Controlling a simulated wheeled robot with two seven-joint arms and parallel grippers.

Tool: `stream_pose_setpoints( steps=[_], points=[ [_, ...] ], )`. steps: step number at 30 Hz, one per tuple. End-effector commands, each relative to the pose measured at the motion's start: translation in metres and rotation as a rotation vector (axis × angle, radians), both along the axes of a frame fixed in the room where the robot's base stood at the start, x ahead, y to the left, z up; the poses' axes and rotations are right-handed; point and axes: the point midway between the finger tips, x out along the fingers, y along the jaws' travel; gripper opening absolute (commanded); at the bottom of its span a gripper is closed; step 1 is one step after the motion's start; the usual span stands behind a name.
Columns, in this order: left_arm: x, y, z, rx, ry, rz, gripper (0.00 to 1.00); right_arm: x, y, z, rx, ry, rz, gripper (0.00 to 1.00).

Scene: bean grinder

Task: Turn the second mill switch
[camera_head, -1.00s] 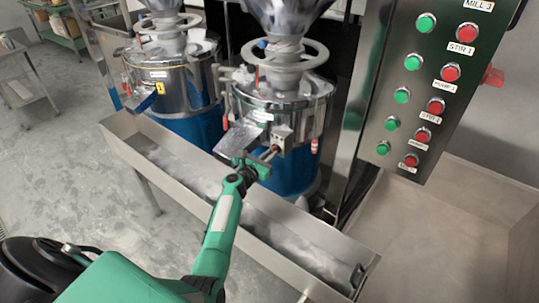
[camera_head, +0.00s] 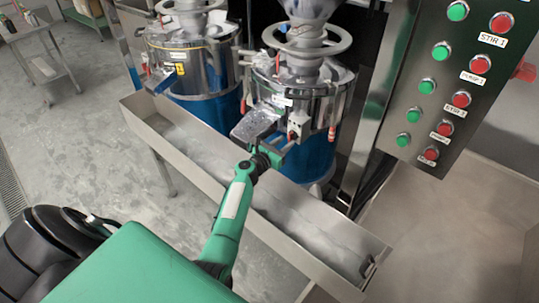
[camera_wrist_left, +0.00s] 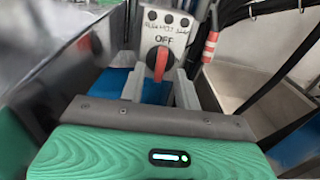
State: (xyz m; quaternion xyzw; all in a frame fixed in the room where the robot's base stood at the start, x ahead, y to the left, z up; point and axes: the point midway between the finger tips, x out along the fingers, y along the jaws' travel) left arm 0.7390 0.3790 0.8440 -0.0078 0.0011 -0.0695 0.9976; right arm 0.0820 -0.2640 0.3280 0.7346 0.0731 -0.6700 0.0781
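The right-hand mill (camera_head: 308,92) is a steel drum over a blue base, with a small grey switch box (camera_head: 299,121) on its front. In the left wrist view the box (camera_wrist_left: 165,28) is marked OFF, and its red switch handle (camera_wrist_left: 160,60) stands upright. My left gripper (camera_head: 277,147) is just in front of this box in the head view. In the left wrist view my left gripper (camera_wrist_left: 160,84) is open, one finger to each side of the red handle. I cannot tell whether either finger touches it. My right gripper is not in view.
A second mill (camera_head: 190,62) stands to the left. A steel trough (camera_head: 185,148) runs in front of both mills, below my left arm. A panel of green and red buttons (camera_head: 445,90) is at the right. A red-banded part (camera_wrist_left: 210,45) hangs right of the switch box.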

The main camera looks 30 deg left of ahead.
Motion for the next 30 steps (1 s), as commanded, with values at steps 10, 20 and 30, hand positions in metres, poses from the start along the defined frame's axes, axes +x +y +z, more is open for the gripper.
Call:
stream_pose_setpoints(
  steps=[10, 20, 30],
  points=[
    [-0.068, 0.009, -0.002, 0.002, 0.002, 0.000, 0.33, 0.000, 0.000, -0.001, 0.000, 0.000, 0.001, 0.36],
    [-0.114, 0.016, -0.001, -0.001, 0.001, 0.001, 0.33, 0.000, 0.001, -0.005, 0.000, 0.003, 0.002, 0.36],
    [-0.121, 0.017, 0.000, -0.001, 0.001, 0.000, 0.33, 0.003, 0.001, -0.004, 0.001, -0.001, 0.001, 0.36]
  ],
)
